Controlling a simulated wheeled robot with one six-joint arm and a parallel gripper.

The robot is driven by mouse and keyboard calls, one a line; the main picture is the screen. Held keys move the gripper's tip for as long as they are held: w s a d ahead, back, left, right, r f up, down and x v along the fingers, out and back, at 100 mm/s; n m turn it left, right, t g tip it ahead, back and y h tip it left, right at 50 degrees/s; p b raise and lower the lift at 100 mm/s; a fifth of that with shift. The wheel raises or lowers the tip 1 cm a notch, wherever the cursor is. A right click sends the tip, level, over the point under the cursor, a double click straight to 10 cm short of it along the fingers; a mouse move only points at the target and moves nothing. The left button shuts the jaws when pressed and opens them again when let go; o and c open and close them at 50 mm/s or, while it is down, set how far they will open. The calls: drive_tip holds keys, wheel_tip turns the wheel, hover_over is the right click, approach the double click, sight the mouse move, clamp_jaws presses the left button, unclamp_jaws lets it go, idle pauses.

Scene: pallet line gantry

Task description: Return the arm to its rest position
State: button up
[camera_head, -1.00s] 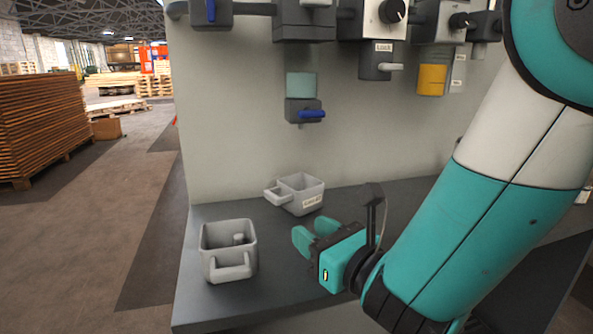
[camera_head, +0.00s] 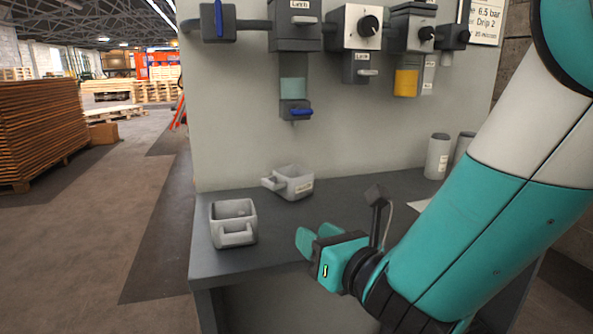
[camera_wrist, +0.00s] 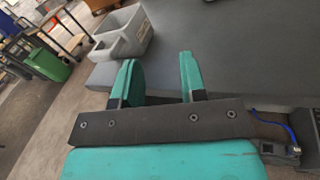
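My gripper (camera_head: 318,240) is in front of the workbench, near its front edge in the head view. In the wrist view its two teal fingers (camera_wrist: 157,78) stand apart with nothing between them, so it is open and empty. My arm reaches down to it from the upper right.
Grey cylinders (camera_head: 437,157) stand at right. A wall panel carries valves and a gauge block (camera_head: 356,27). Open floor lies left; a green bin (camera_wrist: 47,65) shows in the wrist view.

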drive_tip(key=s+d+f+m+g+h, duration=0.25)
drive_tip(key=d+m+g+h, duration=0.5)
drive_tip(key=m, duration=1.25)
drive_tip(key=s+d+r+m+g+y, duration=0.25)
drive_tip(key=s+m+g, duration=0.35)
drive_tip(key=s+m, duration=0.9)
drive_tip(key=s+d+r+n+p, duration=0.1)
drive_tip(key=s+r+p, duration=0.2)
drive_tip(key=r+p, duration=1.8)
drive_tip(key=shift+s+r+n+g+h, duration=0.2)
drive_tip(key=shift+r+n+g+h, duration=0.1)
drive_tip(key=shift+r+g, duration=0.2)
drive_tip(key=shift+o, duration=0.3)
drive_tip(key=shift+d, duration=0.1)
